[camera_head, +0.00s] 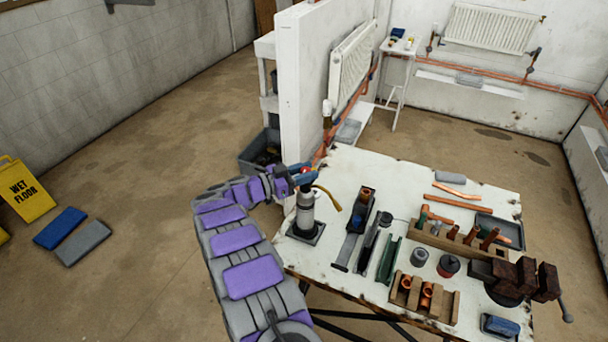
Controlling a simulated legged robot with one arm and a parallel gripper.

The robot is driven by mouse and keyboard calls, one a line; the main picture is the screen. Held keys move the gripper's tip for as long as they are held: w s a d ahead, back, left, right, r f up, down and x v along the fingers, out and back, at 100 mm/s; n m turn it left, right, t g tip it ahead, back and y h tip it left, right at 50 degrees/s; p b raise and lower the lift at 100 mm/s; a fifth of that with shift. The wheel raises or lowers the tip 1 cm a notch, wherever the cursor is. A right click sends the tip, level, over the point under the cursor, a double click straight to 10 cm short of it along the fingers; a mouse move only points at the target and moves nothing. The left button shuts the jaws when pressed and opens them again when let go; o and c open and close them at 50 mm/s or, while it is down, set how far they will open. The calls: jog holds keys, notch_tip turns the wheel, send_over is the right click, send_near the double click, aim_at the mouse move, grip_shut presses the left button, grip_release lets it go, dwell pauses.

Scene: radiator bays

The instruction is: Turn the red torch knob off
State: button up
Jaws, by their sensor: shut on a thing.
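The torch (305,217) stands upright on a dark square base at the left end of the white workbench. It has a grey-white cylinder body, and its brass nozzle (329,198) points to the right. The red torch knob (306,168) shows only as a small patch of red at the top of the torch. My gripper (304,174) reaches in from the left at the torch's top and is shut on the red knob. The fingers hide most of the knob, so its turned position cannot be seen.
The workbench (345,169) holds metal channels, a wooden rack (460,243) of copper fittings, small cans and a dark vise (525,280) at the right. A white partition wall (303,90) with a radiator stands behind. Open floor lies left, with a yellow wet-floor sign (24,190).

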jog(key=shift+r+g, duration=0.15)
jog(key=shift+g, duration=0.15)
dwell(0.5)
dwell(1.1)
jog(key=o, duration=1)
jog(key=shift+o, duration=0.2)
jog(key=shift+s+d, duration=0.1)
jog(key=shift+d, duration=0.1)
jog(key=s+d+p+v, duration=0.1)
jog(key=p+v, duration=0.2)
jog(key=v, duration=1.7)
jog(key=shift+s+m, duration=0.3)
jog(key=shift+s, duration=0.1)
jog(key=shift+d, duration=0.1)
dwell(0.8)
